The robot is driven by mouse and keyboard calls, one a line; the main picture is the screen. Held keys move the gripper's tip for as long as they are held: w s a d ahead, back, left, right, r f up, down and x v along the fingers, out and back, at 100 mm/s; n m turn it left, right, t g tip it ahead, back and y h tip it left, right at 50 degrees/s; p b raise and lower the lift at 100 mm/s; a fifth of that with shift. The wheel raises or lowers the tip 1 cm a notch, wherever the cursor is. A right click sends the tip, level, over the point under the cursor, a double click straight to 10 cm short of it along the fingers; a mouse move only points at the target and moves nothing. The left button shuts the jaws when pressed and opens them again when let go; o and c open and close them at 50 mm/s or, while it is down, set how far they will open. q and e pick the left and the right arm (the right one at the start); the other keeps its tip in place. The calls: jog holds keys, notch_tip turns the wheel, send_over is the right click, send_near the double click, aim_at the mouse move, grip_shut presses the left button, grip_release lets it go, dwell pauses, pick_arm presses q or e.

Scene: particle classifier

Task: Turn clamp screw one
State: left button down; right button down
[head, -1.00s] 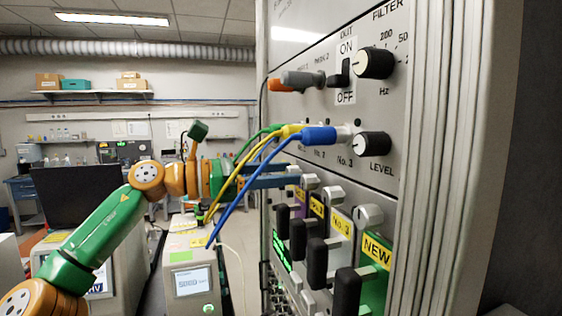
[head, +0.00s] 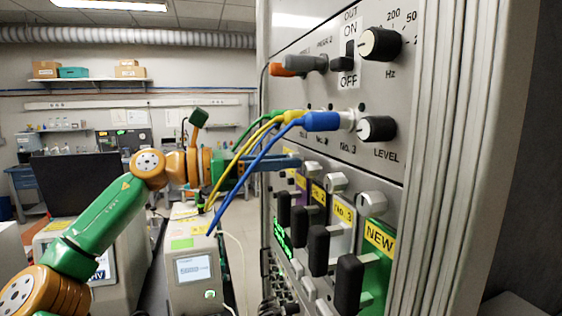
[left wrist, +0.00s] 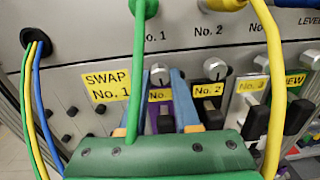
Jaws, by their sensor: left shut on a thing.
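Clamp screw one (left wrist: 160,74) is a small silvery knob above the yellow No. 1 label in the left wrist view. My left gripper (left wrist: 159,80) has its two blue fingers on either side of this screw and is shut on it. In the head view the left gripper (head: 296,163) reaches the panel from the left, and its fingers hide the screw. The purple module (left wrist: 158,110) below screw one shows between the fingers, with a black handle. My right gripper is not in view.
Screw two (left wrist: 215,69) stands close to the right of the fingers. Black handles (head: 318,248) stick out below the screws. Green, yellow and blue cables (head: 255,170) hang from the panel across my left gripper. A device with a screen (head: 193,272) stands below the arm.

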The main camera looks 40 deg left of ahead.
pick_arm(q)
jog(key=n, duration=0.4)
jog(key=shift+r+n, duration=0.15)
jog(key=shift+n, duration=0.15)
jog(key=n, duration=0.3)
jog(key=shift+n, duration=0.4)
jog(key=n, duration=0.3)
jog(key=shift+n, duration=0.3)
jog(key=n, duration=0.3)
jog(key=shift+n+t, duration=0.3)
jog(key=shift+n, duration=0.1)
jog(key=n, duration=0.3)
jog(key=shift+r+n, duration=0.1)
jog(key=shift+n, duration=0.3)
jog(key=n, duration=0.3)
jog(key=shift+n+y+p, duration=0.3)
jog(key=shift+y, duration=0.1)
jog(key=n, duration=0.4)
jog(key=shift+p, duration=0.4)
jog(key=shift+n, duration=1.7)
jog(key=shift+d+f, duration=0.1)
jog(key=shift+f, duration=0.1)
